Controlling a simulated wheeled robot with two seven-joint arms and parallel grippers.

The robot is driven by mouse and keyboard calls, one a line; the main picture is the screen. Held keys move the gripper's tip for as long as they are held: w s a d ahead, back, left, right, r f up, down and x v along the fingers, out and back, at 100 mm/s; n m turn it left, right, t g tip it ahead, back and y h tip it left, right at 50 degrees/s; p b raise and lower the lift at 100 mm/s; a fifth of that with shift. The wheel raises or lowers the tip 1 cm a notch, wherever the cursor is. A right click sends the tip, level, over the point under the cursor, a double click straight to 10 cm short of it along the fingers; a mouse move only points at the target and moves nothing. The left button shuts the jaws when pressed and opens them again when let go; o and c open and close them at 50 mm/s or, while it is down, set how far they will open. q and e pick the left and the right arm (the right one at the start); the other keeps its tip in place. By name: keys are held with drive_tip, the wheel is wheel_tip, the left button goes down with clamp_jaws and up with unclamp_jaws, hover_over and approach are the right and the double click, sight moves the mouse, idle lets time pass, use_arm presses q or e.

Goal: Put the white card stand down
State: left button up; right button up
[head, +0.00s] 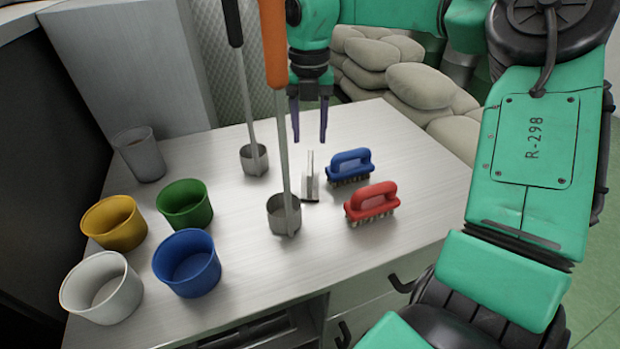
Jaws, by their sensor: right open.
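The white card stand (311,182) stands on the table (240,310), seen nearly edge-on as a thin upright card on a small base. My right gripper (309,138) points down just above and behind it in the head view, its two dark purple fingers apart with nothing between them. I see a gap between the fingertips and the card's top, but depth is hard to judge. My left gripper is not in view.
A blue brush (350,164) and a red brush (371,202) lie right of the stand. Two long-handled ladles (284,215) (254,160) stand left of it. Yellow (116,224), green (185,205), blue (187,264) and white (101,290) cups and a grey cup (139,155) fill the left side. The front right is clear.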

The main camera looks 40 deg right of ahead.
sight(310, 161)
drive_tip(key=f+p, duration=0.1)
drive_tip(key=f, duration=0.2)
drive_tip(key=f+p, duration=0.1)
drive_tip(key=f, duration=0.6)
drive_tip(key=shift+w+d+f+p, duration=0.25)
drive_tip(key=shift+d+f+p, duration=0.1)
drive_tip(key=shift+p, duration=0.05)
drive_tip(key=shift+w+f, duration=0.1)
drive_tip(key=shift+f, duration=0.1)
clamp_jaws()
